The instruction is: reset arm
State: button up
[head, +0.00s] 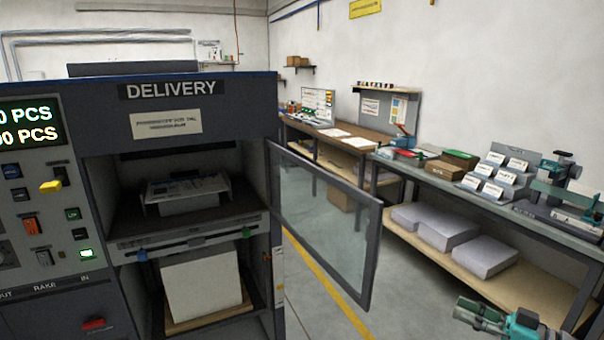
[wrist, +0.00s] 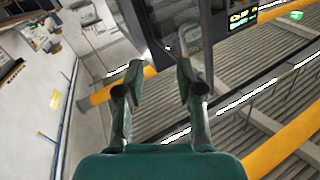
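My gripper (head: 482,314) shows at the bottom right of the head view, in front of the right workbench and apart from it. In the wrist view, the two fingers of my gripper (wrist: 158,72) stand apart with nothing between them. The gripper is open and empty. Most of my arm is outside the head view.
The dark delivery machine (head: 185,95) stands at left, with a paper stack (head: 203,285) inside. Its glass door (head: 325,225) is swung open to the right. A workbench (head: 455,190) with card holders (head: 492,178) stands at right. Floor between them is clear.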

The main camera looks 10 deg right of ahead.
jog(key=a+f+m+t+h, duration=0.1)
jog(key=a+f+m+h, duration=0.25)
jog(key=a+f, duration=0.45)
jog(key=s+a+f+m+h, duration=0.35)
jog(key=s+f, duration=0.35)
jog(key=f, duration=0.3)
jog(key=s+a+f+m+h, duration=0.3)
jog(key=s+a+f, duration=0.2)
jog(key=s+f, duration=0.3)
jog(key=s+a+g+h, duration=0.1)
jog(key=s+a+h, duration=0.2)
jog(key=s, duration=1.2)
jog(key=s+a+r+n+t, duration=0.1)
jog(key=s+r+n, duration=0.3)
jog(key=s+r, duration=0.6)
jog(key=shift+s+a+r+t+y, duration=0.15)
jog(key=shift+s+a+t+y, duration=0.2)
jog(key=shift+s+a, duration=0.45)
